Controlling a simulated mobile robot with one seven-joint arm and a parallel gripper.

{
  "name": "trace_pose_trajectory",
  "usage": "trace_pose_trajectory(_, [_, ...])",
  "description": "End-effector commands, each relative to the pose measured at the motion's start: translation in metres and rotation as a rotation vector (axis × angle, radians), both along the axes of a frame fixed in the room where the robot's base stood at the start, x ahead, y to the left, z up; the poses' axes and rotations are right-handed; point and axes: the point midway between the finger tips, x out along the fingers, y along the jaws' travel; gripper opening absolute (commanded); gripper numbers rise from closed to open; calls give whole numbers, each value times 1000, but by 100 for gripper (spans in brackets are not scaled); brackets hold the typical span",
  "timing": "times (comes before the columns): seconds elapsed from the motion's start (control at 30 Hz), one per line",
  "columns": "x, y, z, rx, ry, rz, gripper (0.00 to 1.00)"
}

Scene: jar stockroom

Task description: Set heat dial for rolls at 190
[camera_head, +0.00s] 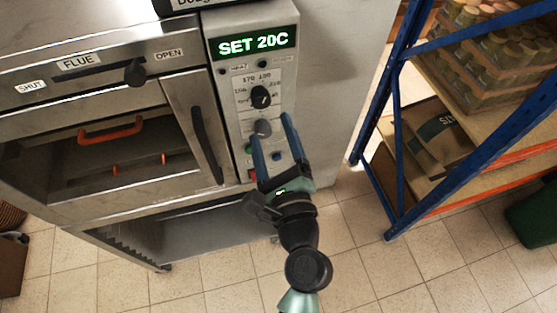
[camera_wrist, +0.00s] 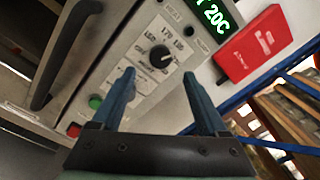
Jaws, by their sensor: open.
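The heat dial (camera_head: 261,97) is a black round knob on the oven's grey control panel, with printed numbers around it. It also shows in the wrist view (camera_wrist: 160,57), ahead of and between my fingertips. The numbers are small and I cannot read its pointer setting for sure. The green display (camera_head: 257,43) above it reads SET 20C. My gripper (camera_head: 270,128) is open, with its two blue fingers pointing at the panel, just below the dial in the head view. The fingers (camera_wrist: 159,73) hold nothing; I see no contact with the dial.
Green (camera_wrist: 95,101) and red (camera_wrist: 74,130) buttons are lower on the panel. The oven door handle (camera_head: 206,143) is to the left. A red box (camera_wrist: 250,44) and a blue-framed shelf (camera_head: 393,130) are to the right.

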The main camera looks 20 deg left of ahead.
Motion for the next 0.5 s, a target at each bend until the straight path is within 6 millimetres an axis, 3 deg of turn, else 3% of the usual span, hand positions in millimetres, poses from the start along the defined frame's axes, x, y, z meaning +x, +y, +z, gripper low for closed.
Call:
trace_pose_trajectory(0.2, [-32,-21,-4,0,1,-2,77])
trace_pose_trajectory(0.5, [-46,-28,-1,1,0,1,77])
